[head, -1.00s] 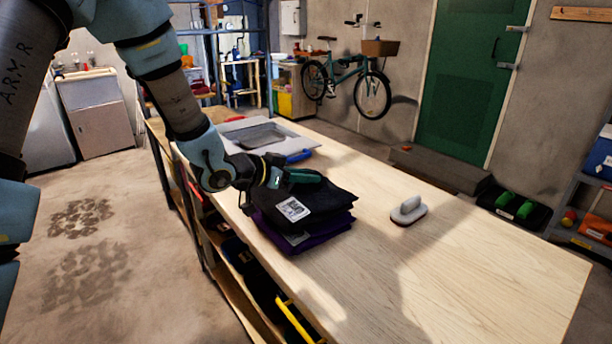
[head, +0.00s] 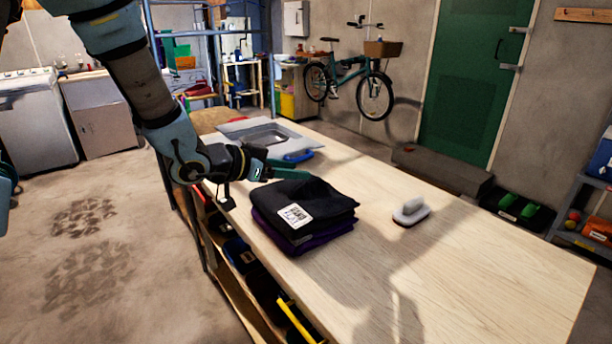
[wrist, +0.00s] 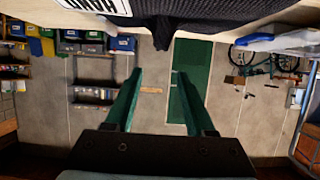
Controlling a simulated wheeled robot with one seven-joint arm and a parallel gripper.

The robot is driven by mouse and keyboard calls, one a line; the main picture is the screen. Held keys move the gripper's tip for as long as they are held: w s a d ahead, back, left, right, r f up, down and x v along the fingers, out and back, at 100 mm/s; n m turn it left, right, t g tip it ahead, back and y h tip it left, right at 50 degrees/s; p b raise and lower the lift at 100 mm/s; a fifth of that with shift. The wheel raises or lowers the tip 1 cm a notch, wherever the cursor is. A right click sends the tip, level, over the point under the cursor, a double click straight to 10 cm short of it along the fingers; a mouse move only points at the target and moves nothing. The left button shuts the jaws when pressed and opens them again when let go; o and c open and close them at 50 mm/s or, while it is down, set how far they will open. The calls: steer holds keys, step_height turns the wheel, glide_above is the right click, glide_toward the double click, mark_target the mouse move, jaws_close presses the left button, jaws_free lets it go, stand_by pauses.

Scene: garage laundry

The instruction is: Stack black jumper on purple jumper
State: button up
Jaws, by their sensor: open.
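The folded black jumper (head: 312,200), with a white printed label, lies on top of the folded purple jumper (head: 298,242) on the wooden worktop. Only the purple jumper's front and side edges show beneath it. My gripper (head: 284,170) is behind and left of the stack, apart from the black jumper. In the wrist view my gripper's two green fingers (wrist: 163,100) are spread with nothing between them. The black jumper (wrist: 200,10) shows at the top edge of the wrist view, with part of its label.
Bins fill the shelf below the worktop's left edge. The worktop's right front is clear.

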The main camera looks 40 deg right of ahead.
steer(key=v, duration=0.7)
steer(key=w+a+f+n+t+y, duration=0.2)
steer(key=w+a+n+t+y, duration=0.2)
steer(key=w+a, duration=0.45)
steer(key=w+a+f+n+t+y, duration=0.2)
steer(key=w+a+n+t+y, duration=0.3)
steer(key=a, duration=0.6)
steer(key=s+a+f+n+g+y, duration=0.25)
steer(key=a+n, duration=0.25)
steer(key=a, duration=0.8)
steer(key=s+a+n+g+y, duration=0.1)
steer(key=s+a+n+g, duration=0.2)
steer(key=s, duration=0.4)
steer(key=a+g, duration=0.1)
steer(key=a, duration=0.1)
steer(key=shift+s+a+y+b, duration=0.35)
steer(key=shift+s, duration=0.05)
